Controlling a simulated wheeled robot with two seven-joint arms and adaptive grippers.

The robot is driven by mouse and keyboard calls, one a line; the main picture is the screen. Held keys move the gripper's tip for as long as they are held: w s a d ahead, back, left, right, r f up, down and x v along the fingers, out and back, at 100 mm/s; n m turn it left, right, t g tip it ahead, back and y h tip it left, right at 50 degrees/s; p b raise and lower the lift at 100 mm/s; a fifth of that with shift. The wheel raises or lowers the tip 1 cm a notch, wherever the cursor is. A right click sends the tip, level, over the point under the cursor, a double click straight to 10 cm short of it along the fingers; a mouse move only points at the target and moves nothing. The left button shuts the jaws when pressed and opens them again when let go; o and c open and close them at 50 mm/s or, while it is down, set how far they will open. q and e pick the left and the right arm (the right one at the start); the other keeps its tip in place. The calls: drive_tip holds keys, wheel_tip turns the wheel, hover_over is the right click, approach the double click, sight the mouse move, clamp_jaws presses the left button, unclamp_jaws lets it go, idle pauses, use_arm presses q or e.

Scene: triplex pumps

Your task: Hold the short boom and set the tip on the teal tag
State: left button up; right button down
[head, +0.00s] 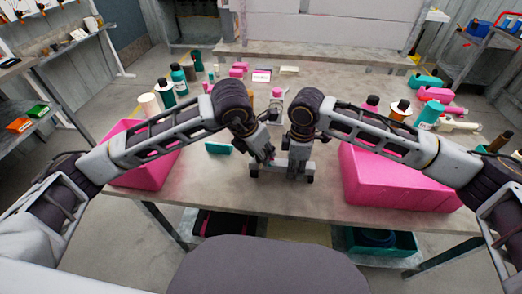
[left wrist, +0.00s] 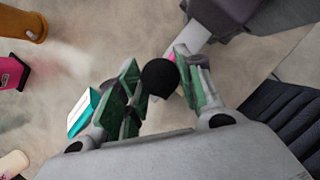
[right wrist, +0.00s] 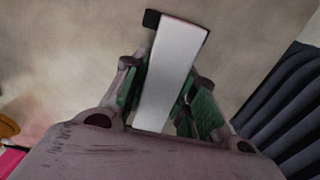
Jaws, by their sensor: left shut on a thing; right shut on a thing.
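The short boom (head: 270,173) is a pale grey bar with dark ends, low over the front middle of the table. My right gripper (head: 298,170) is shut on it; the right wrist view shows the bar (right wrist: 168,75) between the fingers, one dark end (right wrist: 152,18) beyond them. My left gripper (head: 264,158) is shut near the boom's left part; in the left wrist view a round black knob (left wrist: 160,78) sits between its fingers. A small teal piece (head: 218,148), perhaps the teal tag, is on the table left of my left gripper. It also shows in the left wrist view (left wrist: 84,112).
Pink bins stand at the left (head: 145,172) and right (head: 385,185) of the table. Several bottles and pink parts stand behind the arms, among them a teal bottle (head: 179,78) and a white-and-pink bottle (head: 277,103). Bare tabletop (head: 225,185) lies between the bins.

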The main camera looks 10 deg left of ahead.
idle(0.5)
use_arm(q)
drive_tip(key=o, duration=1)
drive_tip(key=shift+r, duration=0.1)
drive_tip(key=v, duration=1.1)
drive_tip(key=shift+s+r, duration=0.15)
drive_tip(key=shift+r, duration=0.2)
drive_tip(key=shift+a, duration=0.15)
use_arm(e)
drive_tip(key=c, duration=1.1)
unclamp_jaws()
drive_tip(key=shift+o, duration=0.2)
drive_tip(key=shift+r, duration=0.15)
